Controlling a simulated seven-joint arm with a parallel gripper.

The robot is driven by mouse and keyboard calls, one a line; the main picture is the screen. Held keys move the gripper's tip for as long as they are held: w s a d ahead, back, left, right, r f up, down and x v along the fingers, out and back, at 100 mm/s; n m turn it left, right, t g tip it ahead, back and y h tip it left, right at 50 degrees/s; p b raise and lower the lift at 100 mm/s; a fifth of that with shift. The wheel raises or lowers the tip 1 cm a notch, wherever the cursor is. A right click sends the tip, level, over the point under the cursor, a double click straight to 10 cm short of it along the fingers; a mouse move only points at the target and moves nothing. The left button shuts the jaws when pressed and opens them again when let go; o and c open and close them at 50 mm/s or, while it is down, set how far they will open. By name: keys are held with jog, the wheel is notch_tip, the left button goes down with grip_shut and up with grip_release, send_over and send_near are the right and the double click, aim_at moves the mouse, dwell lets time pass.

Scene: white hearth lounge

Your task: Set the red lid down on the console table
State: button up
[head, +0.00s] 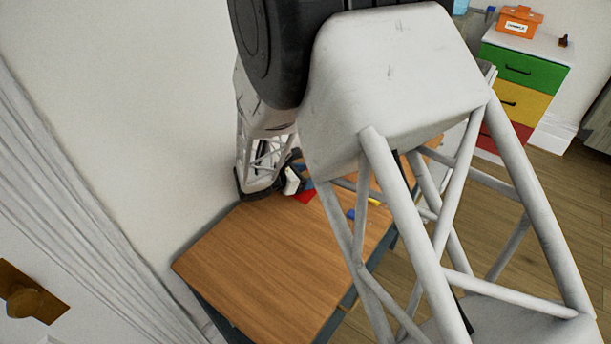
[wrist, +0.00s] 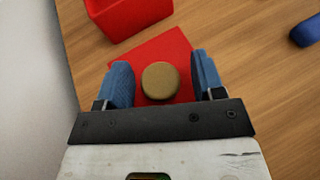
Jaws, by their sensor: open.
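The red lid (wrist: 152,58) is a flat red square with a round tan knob (wrist: 160,80). It appears to lie flat on the wooden console table (head: 265,265), near the wall. My gripper (wrist: 160,82) is open, with its two blue fingertips on either side of the knob and small gaps showing between. The lid's near part is hidden under my gripper. In the head view only a small red patch of the lid (head: 305,197) shows beside my gripper (head: 297,187), at the table's wall side; my arm hides much around it.
A red open box (wrist: 125,18) stands just beyond the lid. A blue object (wrist: 306,31) lies to the right on the table. The table's front part is bare. A drawer unit (head: 525,75) with an orange box (head: 516,22) on top stands at the back right.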

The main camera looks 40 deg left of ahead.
jog(key=shift+r, duration=0.15)
jog(key=shift+s+r, duration=0.1)
jog(key=shift+v, duration=3.6)
